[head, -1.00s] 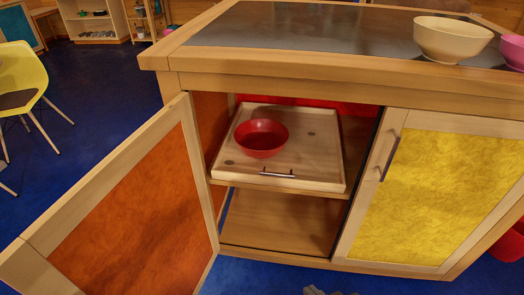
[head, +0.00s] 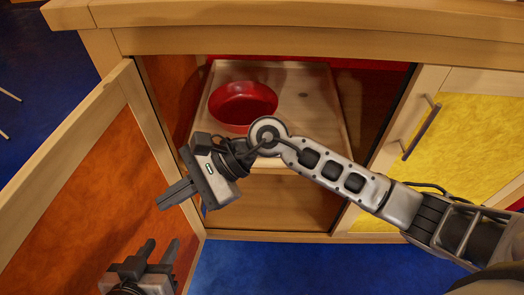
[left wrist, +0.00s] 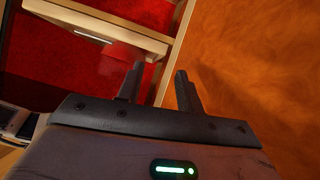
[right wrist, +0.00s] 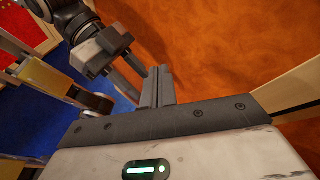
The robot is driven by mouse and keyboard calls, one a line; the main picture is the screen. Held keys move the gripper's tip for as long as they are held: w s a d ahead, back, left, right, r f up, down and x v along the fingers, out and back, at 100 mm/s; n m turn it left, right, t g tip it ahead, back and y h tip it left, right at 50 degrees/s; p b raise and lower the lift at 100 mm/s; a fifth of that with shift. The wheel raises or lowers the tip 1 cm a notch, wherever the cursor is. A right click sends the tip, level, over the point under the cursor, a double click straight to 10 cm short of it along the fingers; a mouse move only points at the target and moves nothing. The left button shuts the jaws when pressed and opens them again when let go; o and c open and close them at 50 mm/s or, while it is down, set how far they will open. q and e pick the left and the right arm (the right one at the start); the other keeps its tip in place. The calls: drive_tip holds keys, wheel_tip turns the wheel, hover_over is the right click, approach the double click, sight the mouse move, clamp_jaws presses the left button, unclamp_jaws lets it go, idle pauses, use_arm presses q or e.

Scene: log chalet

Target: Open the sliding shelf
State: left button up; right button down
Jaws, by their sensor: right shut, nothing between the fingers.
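The sliding shelf (head: 312,95) is a pale wooden tray inside the open cabinet, with a red bowl (head: 243,102) on it. Its front handle is hidden behind my right arm in the head view. A shelf front edge with a metal bar handle (left wrist: 87,33) shows at the upper left of the left wrist view. My right gripper (head: 162,205) is shut and empty, in front of the open orange door, left of the shelf. My left gripper (head: 160,246) is open and empty, lower down beside that door; its spread fingers also show in the left wrist view (left wrist: 160,72).
The orange-panelled door (head: 75,215) stands open at left, close to both grippers. The yellow-panelled door (head: 465,135) at right is closed. A lower cabinet floor (head: 275,205) lies empty below the shelf. My two grippers are close together. Blue floor (head: 260,268) is clear in front.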

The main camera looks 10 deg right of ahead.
drive_tip(key=w+d+f+n+t+h+b, duration=0.1)
drive_tip(key=w+d+f+n+t+h, duration=0.2)
drive_tip(key=w+d+h, duration=0.6)
drive_tip(key=w+d+f+n+t+h+b, duration=0.1)
drive_tip(key=w+d+f+n+t+h, duration=0.15)
drive_tip(key=w+d+n+h, duration=0.55)
drive_tip(key=d+f+y, duration=0.1)
drive_tip(key=f, duration=0.1)
drive_tip(key=w+d+f+m+y, duration=0.1)
drive_tip(key=f, duration=0.1)
drive_tip(key=d+f+m+y+b, duration=0.1)
drive_tip(key=f, duration=0.2)
drive_tip(key=shift+w, duration=0.2)
drive_tip(key=shift+w+f, duration=0.2)
drive_tip(key=shift+f, duration=0.3)
use_arm(q)
drive_tip(key=shift+w+d+f, duration=0.1)
drive_tip(key=shift+d+f, duration=0.1)
drive_tip(key=shift+f, duration=0.45)
drive_tip(key=shift+w+d+f, duration=0.1)
drive_tip(key=shift+d+f, duration=0.05)
drive_tip(key=shift+f, duration=0.45)
